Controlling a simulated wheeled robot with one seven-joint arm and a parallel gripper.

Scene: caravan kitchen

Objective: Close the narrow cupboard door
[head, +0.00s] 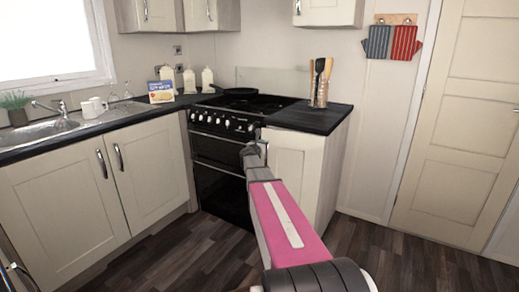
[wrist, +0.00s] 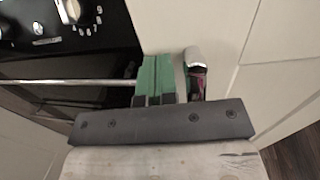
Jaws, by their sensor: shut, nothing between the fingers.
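The narrow cupboard door (head: 289,163) is the cream panel just right of the black oven, below the dark worktop. It looks closed or nearly so; my arm covers part of it, and I cannot tell whether a small gap is left. My gripper (head: 250,152) is at its upper left, by the oven's edge. In the wrist view the green fingers of my gripper (wrist: 154,80) are shut and empty, just left of the door's metal handle (wrist: 196,62). Whether they touch the handle or door (wrist: 190,22) is unclear.
The oven (head: 222,165) with its knobs and rail handle stands directly left of my gripper. A utensil holder (head: 319,94) stands on the worktop (head: 300,117) above the cupboard. Sink cupboards (head: 65,200) line the left. Floor (head: 385,257) on the right is clear.

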